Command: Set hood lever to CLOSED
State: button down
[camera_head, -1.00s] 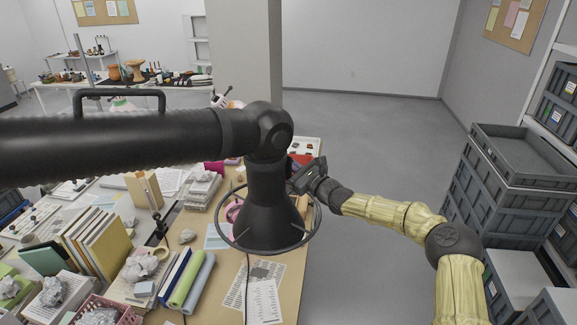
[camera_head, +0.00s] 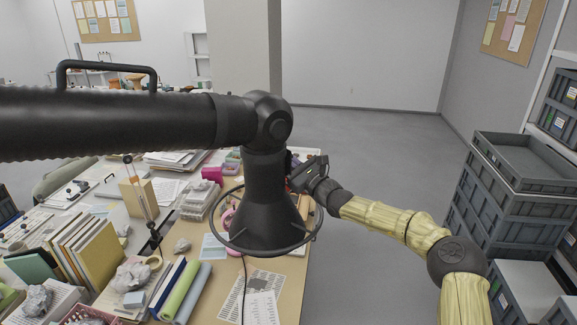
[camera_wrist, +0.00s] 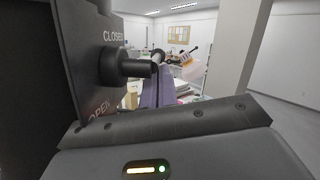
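The black fume hood (camera_head: 268,215) hangs over the desk in the head view, with a wire ring around its cone. My gripper (camera_head: 308,175) is at the right side of the hood's neck; its fingertips are small and partly hidden there. In the wrist view, a dark plate (camera_wrist: 85,75) fills the left, marked CLOSED above and OPEN below. A black lever (camera_wrist: 132,68) sticks out from the plate between the two words, nearer CLOSED. A grey-purple strip (camera_wrist: 160,88) lies just right of it. I cannot tell whether my fingers touch the lever, or their opening.
The hood's thick black arm (camera_head: 110,120) crosses the left of the head view. The desk (camera_head: 287,282) below is crowded with books (camera_head: 85,255), rolls and papers. Grey crates (camera_head: 515,195) stack at the right. Open floor (camera_head: 385,150) lies behind my arm.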

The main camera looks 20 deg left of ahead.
jog(key=shift+s+r+h+p, duration=0.15)
jog(key=shift+r+h+p, duration=0.2)
jog(key=shift+p, duration=1.8)
jog(key=shift+f+p, duration=0.2)
jog(key=shift+p, duration=0.3)
jog(key=f+h+p, duration=0.1)
jog(key=p, duration=0.2)
jog(key=shift+d+f+g+p, duration=0.1)
jog(key=shift+d+g+p, duration=0.1)
jog(key=shift+g+p, duration=0.1)
